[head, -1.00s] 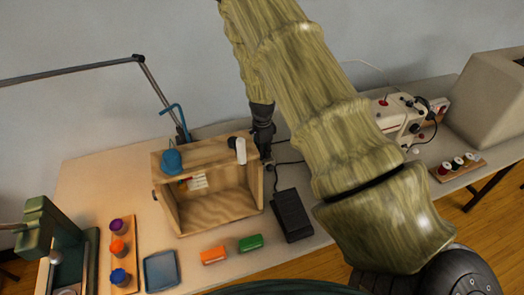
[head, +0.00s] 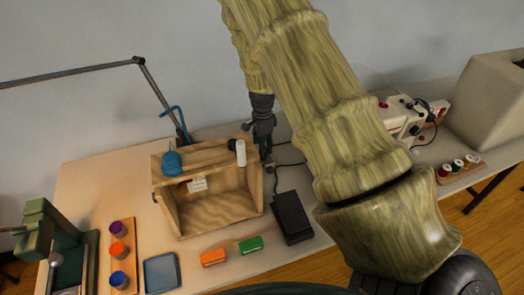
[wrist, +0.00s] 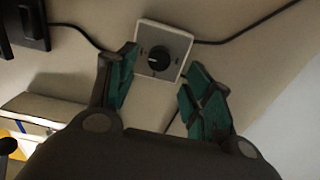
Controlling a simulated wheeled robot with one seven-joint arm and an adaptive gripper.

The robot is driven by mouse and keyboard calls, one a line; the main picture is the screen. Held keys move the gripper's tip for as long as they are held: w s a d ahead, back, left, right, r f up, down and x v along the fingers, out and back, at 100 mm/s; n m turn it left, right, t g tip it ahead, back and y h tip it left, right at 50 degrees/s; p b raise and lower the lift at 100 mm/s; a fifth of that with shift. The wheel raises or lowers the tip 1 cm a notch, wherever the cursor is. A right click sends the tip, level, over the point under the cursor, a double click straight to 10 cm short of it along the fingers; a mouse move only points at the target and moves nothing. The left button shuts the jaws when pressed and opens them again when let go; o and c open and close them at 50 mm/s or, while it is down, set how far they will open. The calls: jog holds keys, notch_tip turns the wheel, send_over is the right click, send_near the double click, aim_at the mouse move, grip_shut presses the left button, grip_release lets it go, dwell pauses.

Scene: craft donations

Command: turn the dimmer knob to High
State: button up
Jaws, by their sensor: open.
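The dimmer shows in the wrist view as a square plate (wrist: 163,50) with a pale rim and a grey face. Its round black knob (wrist: 158,58) sits in the middle, with a light pointer mark. Writing on the plate is too small to read. My gripper (wrist: 160,80) is open, its two green-padded fingers on either side of the dimmer in the picture, with nothing between them. I cannot tell how far the fingers are from the knob. In the head view my gripper (head: 266,160) is behind the wooden box, and the dimmer is hidden there.
A wooden box (head: 215,205) with a blue item and a white cylinder on top stands close to my gripper. A black pedal (head: 292,216) and its cable lie to the right. Dark cords (wrist: 240,32) run from the dimmer. Orange (head: 213,257) and green (head: 250,244) blocks lie in front.

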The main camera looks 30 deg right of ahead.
notch_tip(320, 180, up, 7)
jog(key=shift+r, duration=0.15)
jog(key=shift+r, duration=0.1)
dwell(0.6)
